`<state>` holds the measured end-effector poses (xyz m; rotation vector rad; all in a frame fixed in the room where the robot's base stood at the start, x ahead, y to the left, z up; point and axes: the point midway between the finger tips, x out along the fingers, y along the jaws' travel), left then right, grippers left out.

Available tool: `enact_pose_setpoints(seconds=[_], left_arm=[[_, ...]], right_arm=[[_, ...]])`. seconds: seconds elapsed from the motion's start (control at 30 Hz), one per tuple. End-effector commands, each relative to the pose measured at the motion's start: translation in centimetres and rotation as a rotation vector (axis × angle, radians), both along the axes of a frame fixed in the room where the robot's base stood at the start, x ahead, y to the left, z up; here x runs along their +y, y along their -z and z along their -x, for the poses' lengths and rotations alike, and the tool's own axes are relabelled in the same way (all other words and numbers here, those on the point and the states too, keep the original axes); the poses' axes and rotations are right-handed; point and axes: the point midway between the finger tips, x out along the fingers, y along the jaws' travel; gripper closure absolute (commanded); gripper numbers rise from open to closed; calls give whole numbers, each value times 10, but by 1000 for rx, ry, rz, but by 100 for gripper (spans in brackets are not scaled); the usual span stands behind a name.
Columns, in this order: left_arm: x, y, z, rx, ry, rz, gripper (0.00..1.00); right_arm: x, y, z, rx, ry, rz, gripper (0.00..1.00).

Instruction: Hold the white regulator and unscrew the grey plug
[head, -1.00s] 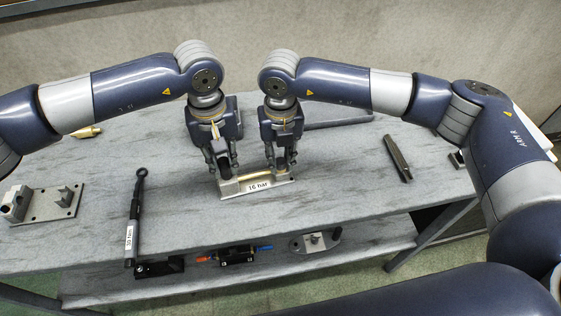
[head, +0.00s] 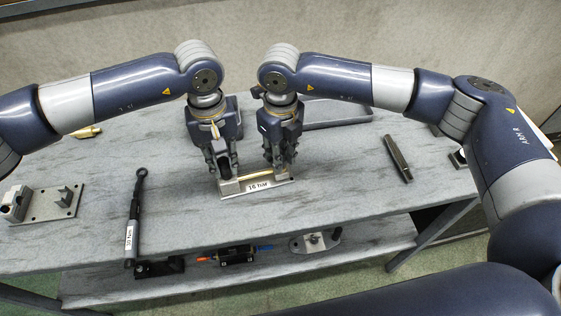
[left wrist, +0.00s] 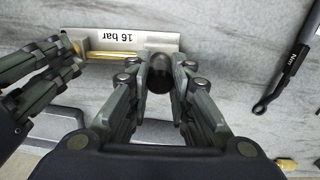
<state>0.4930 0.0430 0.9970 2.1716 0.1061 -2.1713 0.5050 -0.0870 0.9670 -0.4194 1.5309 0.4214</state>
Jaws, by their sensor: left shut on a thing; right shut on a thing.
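A metal bracket (head: 262,187) labelled "16 bar" stands on the bench, with a brass rod (head: 258,178) along it. The bracket also shows at the top of the left wrist view (left wrist: 130,43). My left gripper (head: 227,170) is shut at the bracket's left end. In the left wrist view its fingers close around a dark round part (left wrist: 160,75). My right gripper (head: 281,163) is shut at the bracket's right end, by the brass rod's end; what it grips is hidden by its fingers. I cannot make out a clearly white regulator or grey plug.
A wrench (head: 133,220) labelled "30 Nm" lies left of the bracket. A metal fixture plate (head: 45,203) is at the far left, and a grey bar (head: 398,158) lies to the right. A grey tray (head: 335,115) is behind my right gripper. Several parts sit on the lower shelf.

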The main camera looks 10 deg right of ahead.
Motion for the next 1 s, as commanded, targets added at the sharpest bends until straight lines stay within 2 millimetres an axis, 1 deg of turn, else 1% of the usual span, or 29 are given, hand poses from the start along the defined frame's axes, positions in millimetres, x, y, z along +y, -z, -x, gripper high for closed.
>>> enact_pose_setpoints(seconds=[0.5,1.0], left_arm=[[0,0,0,0,0,0,100],[0,0,0,0,0,0,100]], right_arm=[[0,-13,0,-1,1,-1,100],[0,-52,-1,-3,1,-1,100]])
